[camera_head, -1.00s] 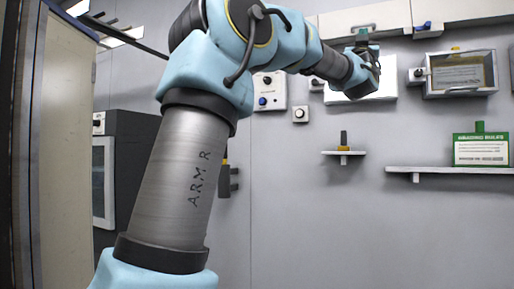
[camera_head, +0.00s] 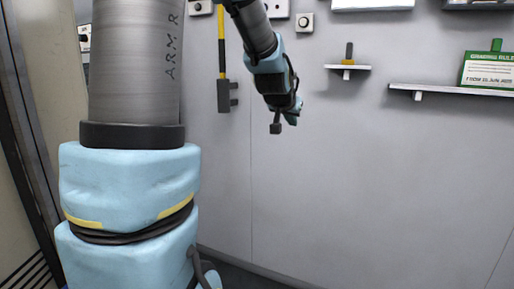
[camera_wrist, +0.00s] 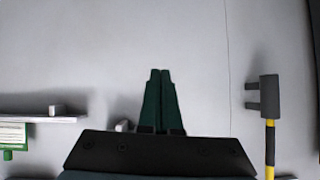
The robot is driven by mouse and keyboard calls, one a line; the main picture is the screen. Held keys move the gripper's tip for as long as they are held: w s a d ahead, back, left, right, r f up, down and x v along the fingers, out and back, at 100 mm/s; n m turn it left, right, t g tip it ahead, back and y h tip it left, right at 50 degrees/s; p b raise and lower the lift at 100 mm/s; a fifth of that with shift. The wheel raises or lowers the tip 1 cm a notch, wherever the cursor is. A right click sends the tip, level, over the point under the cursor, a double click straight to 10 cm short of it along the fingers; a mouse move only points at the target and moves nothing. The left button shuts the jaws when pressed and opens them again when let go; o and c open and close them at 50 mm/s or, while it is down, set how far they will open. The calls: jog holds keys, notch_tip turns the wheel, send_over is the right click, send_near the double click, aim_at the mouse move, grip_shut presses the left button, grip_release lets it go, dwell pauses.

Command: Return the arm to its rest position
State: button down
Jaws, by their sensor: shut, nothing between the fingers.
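My arm comes down from the top of the head view, and its wrist end hangs in front of the grey wall. My gripper (camera_wrist: 161,74) shows in the wrist view as two dark green fingers side by side, touching, with nothing between them. In the head view the fingers are small and hard to make out near the end of the wrist. The gripper is apart from the wall fixtures around it.
A grey bracket on a yellow-and-black pole (camera_head: 222,60) is on the wall left of my wrist; it also shows in the wrist view (camera_wrist: 268,100). A small shelf (camera_head: 347,67) and a longer shelf (camera_head: 440,90) with a green-and-white sign (camera_head: 487,70) are on the right. The wall below is clear.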

jog(key=s+a+f+n+g+y, duration=0.2)
jog(key=s+a+f+g, duration=0.2)
jog(key=s+a+f, duration=0.4)
jog(key=s+a+f+n+g+y+p, duration=0.1)
jog(key=s+a+f+g, duration=0.3)
jog(key=s+a+f, duration=0.4)
jog(key=s+n+y, duration=0.1)
jog(key=s, duration=0.5)
jog(key=shift+s+a+f+g, duration=0.3)
jog(key=shift+s+a, duration=0.05)
jog(key=shift+a, duration=0.05)
